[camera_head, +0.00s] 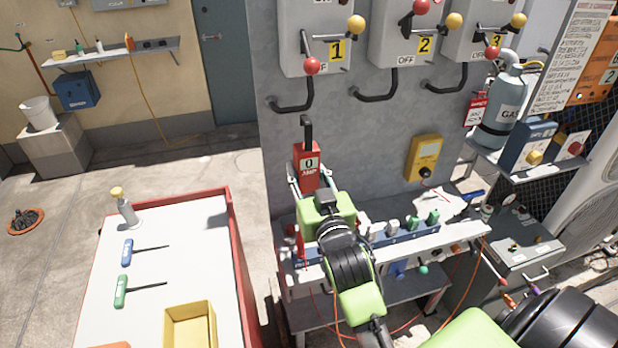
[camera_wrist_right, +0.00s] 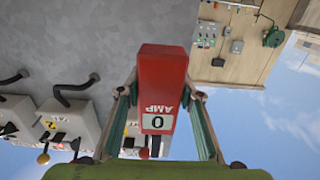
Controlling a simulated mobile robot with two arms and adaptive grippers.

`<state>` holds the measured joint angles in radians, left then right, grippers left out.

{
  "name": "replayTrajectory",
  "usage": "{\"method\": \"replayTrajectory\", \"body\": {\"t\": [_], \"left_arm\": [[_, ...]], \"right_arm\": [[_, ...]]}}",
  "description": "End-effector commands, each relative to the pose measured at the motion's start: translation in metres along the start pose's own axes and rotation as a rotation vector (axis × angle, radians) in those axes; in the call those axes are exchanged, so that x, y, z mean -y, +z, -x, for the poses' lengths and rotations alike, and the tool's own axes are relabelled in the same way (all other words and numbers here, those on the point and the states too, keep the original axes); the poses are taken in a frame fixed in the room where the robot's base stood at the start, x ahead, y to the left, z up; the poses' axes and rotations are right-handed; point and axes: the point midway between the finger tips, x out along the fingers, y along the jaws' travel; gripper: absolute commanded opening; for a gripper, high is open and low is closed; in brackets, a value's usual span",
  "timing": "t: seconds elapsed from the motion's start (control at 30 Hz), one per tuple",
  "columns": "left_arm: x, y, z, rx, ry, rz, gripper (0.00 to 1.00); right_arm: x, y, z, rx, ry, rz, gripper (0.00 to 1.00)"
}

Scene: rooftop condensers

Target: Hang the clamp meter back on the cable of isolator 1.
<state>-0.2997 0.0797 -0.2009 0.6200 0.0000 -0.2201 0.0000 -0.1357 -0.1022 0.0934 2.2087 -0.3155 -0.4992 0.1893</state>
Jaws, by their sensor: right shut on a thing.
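The clamp meter (camera_head: 307,170) is red with a black hook-like jaw (camera_head: 306,130) pointing up and a display reading 0 AMP. My right gripper (camera_head: 306,180) is shut on its sides; the wrist view shows the meter (camera_wrist_right: 160,90) between both fingers. Isolator 1 (camera_head: 302,48) is a grey box on the wall with a yellow 1 label. Its cable (camera_head: 293,106) is a short black bend below the box. The meter's jaw is below and slightly right of the cable in the head view, apart from it. My left gripper is not in view.
Isolators 2 (camera_head: 388,45) and 3 (camera_head: 470,40) stand to the right with similar cables. A yellow meter (camera_head: 423,158) is on the wall. A cluttered shelf (camera_head: 455,236) lies below.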

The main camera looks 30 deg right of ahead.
Motion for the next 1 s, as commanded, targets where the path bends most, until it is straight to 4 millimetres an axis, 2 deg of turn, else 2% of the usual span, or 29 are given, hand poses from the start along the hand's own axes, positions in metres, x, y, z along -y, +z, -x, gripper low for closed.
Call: {"method": "replayTrajectory", "body": {"t": [1.0], "left_arm": [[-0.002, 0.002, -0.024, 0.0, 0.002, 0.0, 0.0]], "right_arm": [[0.0, 0.0, -0.082, -0.003, 0.0, 0.0, 0.07]]}}
